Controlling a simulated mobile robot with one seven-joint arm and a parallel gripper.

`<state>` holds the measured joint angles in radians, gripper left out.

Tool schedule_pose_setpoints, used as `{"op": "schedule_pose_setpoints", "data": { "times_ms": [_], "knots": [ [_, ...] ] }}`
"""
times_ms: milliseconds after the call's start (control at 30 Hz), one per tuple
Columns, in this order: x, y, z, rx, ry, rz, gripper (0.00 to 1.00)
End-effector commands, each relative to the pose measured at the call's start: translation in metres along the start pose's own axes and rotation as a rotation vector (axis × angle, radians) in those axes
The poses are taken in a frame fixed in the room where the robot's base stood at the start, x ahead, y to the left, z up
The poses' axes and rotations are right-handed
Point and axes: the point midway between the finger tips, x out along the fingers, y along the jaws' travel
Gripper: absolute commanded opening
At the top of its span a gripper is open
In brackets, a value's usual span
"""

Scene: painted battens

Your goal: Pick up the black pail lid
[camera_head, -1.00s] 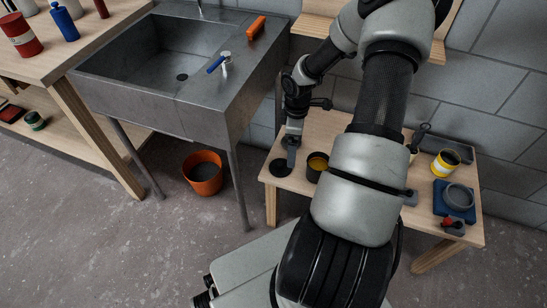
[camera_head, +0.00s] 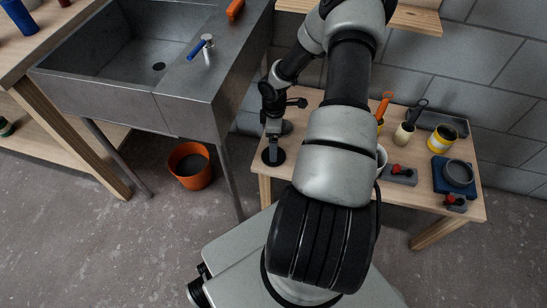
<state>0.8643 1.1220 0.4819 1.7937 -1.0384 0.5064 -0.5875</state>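The black pail lid (camera_head: 279,160) is a flat dark disc near the left front corner of the low wooden table. My gripper (camera_head: 273,151) points down directly over the lid. It overlaps the lid in the picture, and I cannot tell whether they touch. The fingers are too small and dark to show whether they are open or shut on the lid's edge or knob.
The low table (camera_head: 262,176) also bears a white cup (camera_head: 381,160), a yellow-banded can (camera_head: 441,138), a grey ring on a blue block (camera_head: 457,174) and red-topped tools. A metal sink (camera_head: 185,105) stands left. An orange bucket (camera_head: 190,167) is on the floor.

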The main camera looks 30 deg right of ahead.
Motion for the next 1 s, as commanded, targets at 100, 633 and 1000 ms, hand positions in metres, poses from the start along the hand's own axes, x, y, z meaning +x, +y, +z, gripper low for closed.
{"op": "schedule_pose_setpoints", "data": {
  "times_ms": [100, 633, 1000],
  "knots": [
    [0.008, -0.001, 0.0, 0.0, 0.001, -0.001, 0.92],
    [0.059, -0.006, -0.004, 0.0, 0.001, 0.0, 0.92],
    [0.059, -0.006, -0.004, 0.0, 0.001, 0.0, 0.57]
  ]
}}
